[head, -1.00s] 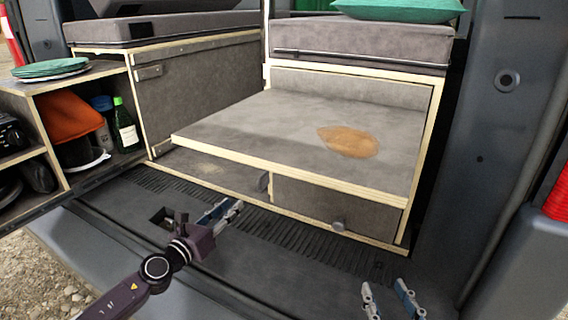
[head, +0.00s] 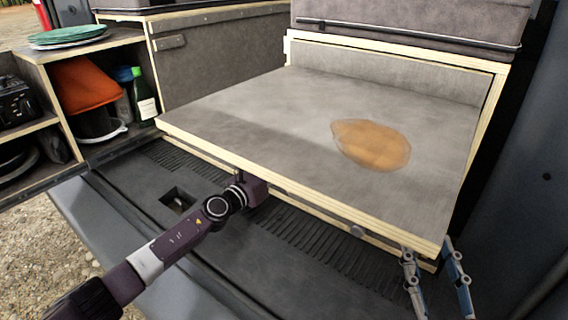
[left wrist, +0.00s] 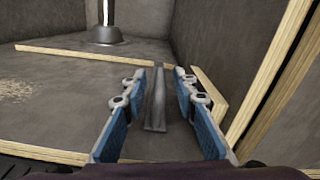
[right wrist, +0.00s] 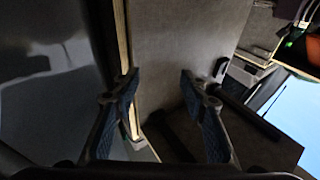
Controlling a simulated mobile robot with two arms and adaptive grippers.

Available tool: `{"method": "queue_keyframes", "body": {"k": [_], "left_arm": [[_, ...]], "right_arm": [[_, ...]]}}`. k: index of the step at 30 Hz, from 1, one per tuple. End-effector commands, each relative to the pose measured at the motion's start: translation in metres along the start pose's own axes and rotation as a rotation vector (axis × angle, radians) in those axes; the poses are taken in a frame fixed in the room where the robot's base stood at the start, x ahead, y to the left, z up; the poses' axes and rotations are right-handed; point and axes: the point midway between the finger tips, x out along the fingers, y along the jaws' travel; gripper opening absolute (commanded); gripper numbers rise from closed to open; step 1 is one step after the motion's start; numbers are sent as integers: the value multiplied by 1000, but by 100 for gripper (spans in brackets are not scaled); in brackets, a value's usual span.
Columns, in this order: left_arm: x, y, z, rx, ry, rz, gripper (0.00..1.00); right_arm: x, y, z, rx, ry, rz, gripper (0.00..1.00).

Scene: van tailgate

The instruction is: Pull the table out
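The table (head: 270,110) is a grey slab with a pale plywood edge, standing out flat from the cabinet front, with a brown oval patch (head: 372,145) on top. My left gripper's wrist is at the table's front edge in the head view, its fingers hidden there. In the left wrist view the left gripper (left wrist: 161,85) is open, with a dark bar (left wrist: 156,105) between its parted fingers; contact is not clear. My right gripper (head: 430,248) is open at the table's front right corner. In the right wrist view (right wrist: 160,78) a plywood edge (right wrist: 123,50) runs by one finger.
Cushions (head: 410,25) lie above the cabinet. The van's side wall (head: 535,170) is close at right.

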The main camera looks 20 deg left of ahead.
Motion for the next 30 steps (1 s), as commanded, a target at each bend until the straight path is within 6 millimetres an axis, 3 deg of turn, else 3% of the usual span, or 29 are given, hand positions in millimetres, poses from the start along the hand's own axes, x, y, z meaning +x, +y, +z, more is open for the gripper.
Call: {"method": "queue_keyframes", "body": {"k": [6,15,22,30], "left_arm": [[11,0,0,0,0,-1,27],[13,-1,1,0,0,-1,27],[12,-1,1,1,0,-1,1],[12,-1,0,0,0,-1,0]], "right_arm": [[0,-2,-18,3,83,-4,40],[0,-2,-20,3,93,-5,40],[0,-2,-20,3,92,-5,40],[0,-2,-20,3,92,-4,40]]}}
